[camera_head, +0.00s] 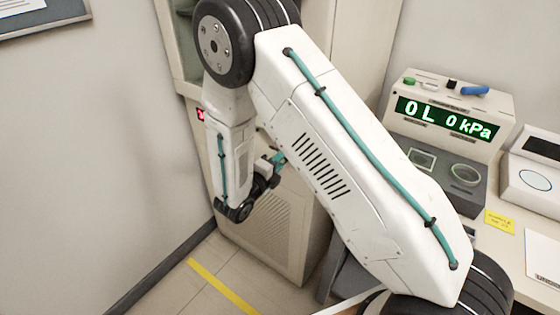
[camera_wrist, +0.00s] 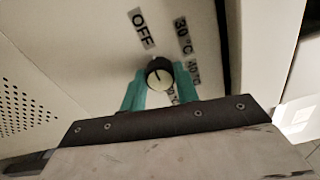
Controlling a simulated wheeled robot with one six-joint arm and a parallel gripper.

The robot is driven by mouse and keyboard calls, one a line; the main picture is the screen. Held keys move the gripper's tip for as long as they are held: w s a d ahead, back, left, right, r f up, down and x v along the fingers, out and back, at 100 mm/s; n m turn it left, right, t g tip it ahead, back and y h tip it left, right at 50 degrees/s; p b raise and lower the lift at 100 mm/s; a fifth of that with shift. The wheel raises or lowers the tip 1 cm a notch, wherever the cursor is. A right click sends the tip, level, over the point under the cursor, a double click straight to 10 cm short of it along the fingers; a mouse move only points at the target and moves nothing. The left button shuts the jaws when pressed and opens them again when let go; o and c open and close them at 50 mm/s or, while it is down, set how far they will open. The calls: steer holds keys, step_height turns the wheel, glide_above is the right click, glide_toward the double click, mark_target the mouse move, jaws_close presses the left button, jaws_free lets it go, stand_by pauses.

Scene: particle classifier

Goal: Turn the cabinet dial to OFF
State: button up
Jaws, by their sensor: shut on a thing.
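The cabinet dial (camera_wrist: 159,73) is a round knob with a black rim and a cream face, in the middle of the wrist view. The two teal fingers of my gripper (camera_wrist: 159,86) are shut on it from both sides. The OFF label (camera_wrist: 143,29) is above and slightly left of the dial. A small dark mark shows on the dial face, but I cannot tell exactly where it points. In the head view my gripper (camera_head: 278,160) is against the pale cabinet (camera_head: 288,225), and my arm hides the dial there.
Temperature labels, 30 °C (camera_wrist: 182,36) and 40 °C (camera_wrist: 193,73), lie right of the dial; another below is partly hidden by my gripper. A vent grille (camera_wrist: 22,110) is at left. A device with a green display (camera_head: 447,118) stands on the bench at right.

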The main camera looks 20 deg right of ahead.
steer(key=shift+s+f, duration=0.15)
stand_by(0.3)
steer(key=o, duration=1)
steer(key=shift+c, duration=0.2)
steer(key=shift+a, duration=0.1)
steer(key=v, duration=0.7)
steer(key=shift+s+a, duration=0.25)
